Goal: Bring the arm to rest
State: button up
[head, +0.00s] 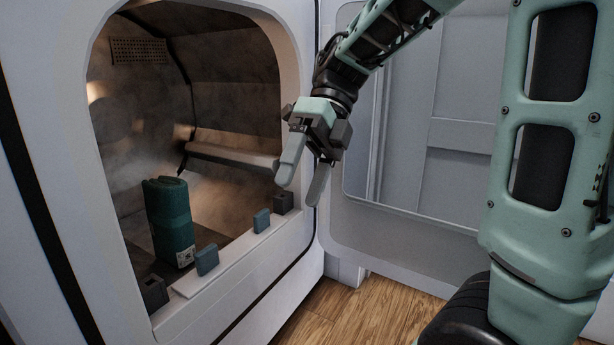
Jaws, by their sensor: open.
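My gripper (302,190) hangs at the end of my arm, right of the machine's opening and near its right rim. Its two fingers point down and are apart, with nothing between them. The arm comes down to it from the top right. A dark teal rolled cloth (172,222) with a white label stands upright inside the machine (48,110), well to the left of my gripper and apart from it.
The opening's lower ledge (236,262) carries small blue and dark blocks. A baffle (235,153) crosses the inside. The open door (455,135) stands behind my arm at the right. Bare wooden floor (345,312) shows below.

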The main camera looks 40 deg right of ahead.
jog(key=shift+s+d, duration=0.1)
jog(key=shift+s, duration=0.15)
dwell(0.6)
